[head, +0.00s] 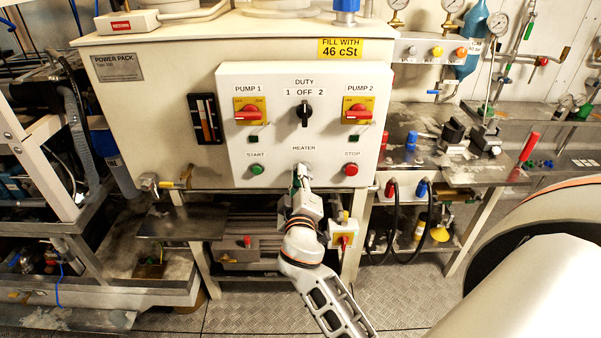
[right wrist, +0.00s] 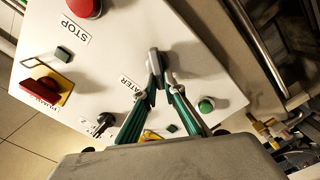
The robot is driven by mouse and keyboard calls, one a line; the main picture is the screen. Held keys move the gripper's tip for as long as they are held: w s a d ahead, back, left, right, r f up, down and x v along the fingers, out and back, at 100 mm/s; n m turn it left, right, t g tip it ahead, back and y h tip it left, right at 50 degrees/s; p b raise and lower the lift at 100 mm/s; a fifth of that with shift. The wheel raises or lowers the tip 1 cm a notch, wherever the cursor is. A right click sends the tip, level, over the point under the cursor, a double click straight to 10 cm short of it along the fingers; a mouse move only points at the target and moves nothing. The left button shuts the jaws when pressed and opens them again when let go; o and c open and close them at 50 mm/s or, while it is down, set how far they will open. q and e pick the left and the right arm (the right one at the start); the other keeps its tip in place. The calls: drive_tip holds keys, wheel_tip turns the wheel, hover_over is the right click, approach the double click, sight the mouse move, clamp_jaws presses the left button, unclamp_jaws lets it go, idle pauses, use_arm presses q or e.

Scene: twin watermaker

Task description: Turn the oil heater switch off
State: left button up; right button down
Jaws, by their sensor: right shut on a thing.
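The power pack's white control panel (head: 235,130) faces me, with the HEATER label (head: 303,148) low in its middle. My right gripper (head: 301,178) reaches up to the spot just below that label. Its green-padded fingers also show in the right wrist view (right wrist: 161,82), closed together at the panel by the partly covered HEATER lettering (right wrist: 130,83). I cannot tell which way the switch points. My left gripper is not in view.
The green START button (head: 257,170) and red STOP button (head: 351,170) flank the gripper. Above are the red PUMP 1 switch (head: 248,115), black DUTY knob (head: 304,110) and red PUMP 2 switch (head: 357,114).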

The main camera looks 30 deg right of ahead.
drive_tip(key=shift+w+a+f+n+p, duration=0.15)
drive_tip(key=shift+n+p, duration=0.2)
drive_tip(key=shift+n, duration=0.8)
drive_tip(key=shift+s+d+f+n+p, duration=0.15)
drive_tip(key=shift+n+p, duration=0.2)
drive_tip(key=shift+n, duration=0.85)
drive_tip(key=shift+w+a+f+n+p, duration=0.15)
drive_tip(key=shift+n+p, duration=0.2)
drive_tip(key=shift+n, duration=0.8)
drive_tip(key=c, duration=2.1)
unclamp_jaws()
drive_tip(key=shift+c, duration=0.2)
drive_tip(key=v, duration=0.7)
drive_tip(key=shift+s, duration=0.35)
drive_tip(key=shift+a, duration=0.15)
